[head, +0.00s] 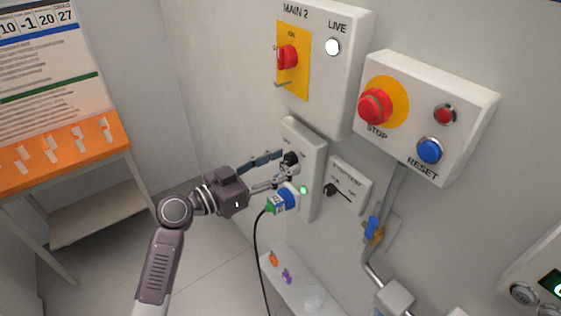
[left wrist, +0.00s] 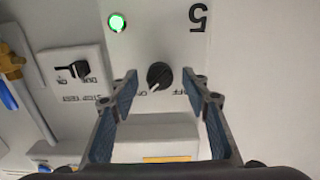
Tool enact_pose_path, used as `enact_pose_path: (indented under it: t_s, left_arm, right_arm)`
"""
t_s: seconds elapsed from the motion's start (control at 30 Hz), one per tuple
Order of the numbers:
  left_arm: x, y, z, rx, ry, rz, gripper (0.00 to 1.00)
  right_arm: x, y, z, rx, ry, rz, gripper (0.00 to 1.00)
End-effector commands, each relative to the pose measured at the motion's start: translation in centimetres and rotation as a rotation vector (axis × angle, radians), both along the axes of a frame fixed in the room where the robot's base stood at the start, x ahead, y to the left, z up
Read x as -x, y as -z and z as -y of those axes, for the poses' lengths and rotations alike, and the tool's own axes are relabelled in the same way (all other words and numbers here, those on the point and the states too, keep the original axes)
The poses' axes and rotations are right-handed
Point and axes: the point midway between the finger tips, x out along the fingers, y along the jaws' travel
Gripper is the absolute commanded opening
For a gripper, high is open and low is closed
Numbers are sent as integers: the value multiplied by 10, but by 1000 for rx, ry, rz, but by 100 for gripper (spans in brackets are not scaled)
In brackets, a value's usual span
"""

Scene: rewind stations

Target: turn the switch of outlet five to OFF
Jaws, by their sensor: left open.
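The outlet five panel (head: 312,190) is a white box on the wall. In the left wrist view it appears upside down, with the figure 5 (left wrist: 198,14) at the top right. Its black rotary switch (left wrist: 159,76) has a white mark that seems to point to ON, at the lower left; OFF is to the right. The switch also shows in the head view (head: 290,160). A green lamp (left wrist: 117,22) is lit. My left gripper (head: 279,168) is open, its fingers on either side of the switch; contact cannot be told. My right gripper is out of view.
A blue and green plug (head: 282,202) with a black cable sits just below the left gripper. A lever switch box (head: 349,185) is to the right. Above are the MAIN 2 box (head: 322,75) and the stop/reset box (head: 425,115). An orange-topped table (head: 65,153) stands left.

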Motion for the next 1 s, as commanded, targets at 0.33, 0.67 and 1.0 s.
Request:
enact_pose_path:
  t_s: [0.33, 0.67, 1.0]
  left_arm:
    - [0, 0, 0, 1, 0, -1, 15]
    - [0, 1, 0, 7, 0, -10, 1]
    - [0, 2, -1, 99, 0, -136, 1]
  right_arm:
    - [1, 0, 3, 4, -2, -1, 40]
    - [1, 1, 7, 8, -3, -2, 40]
    - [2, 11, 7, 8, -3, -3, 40]
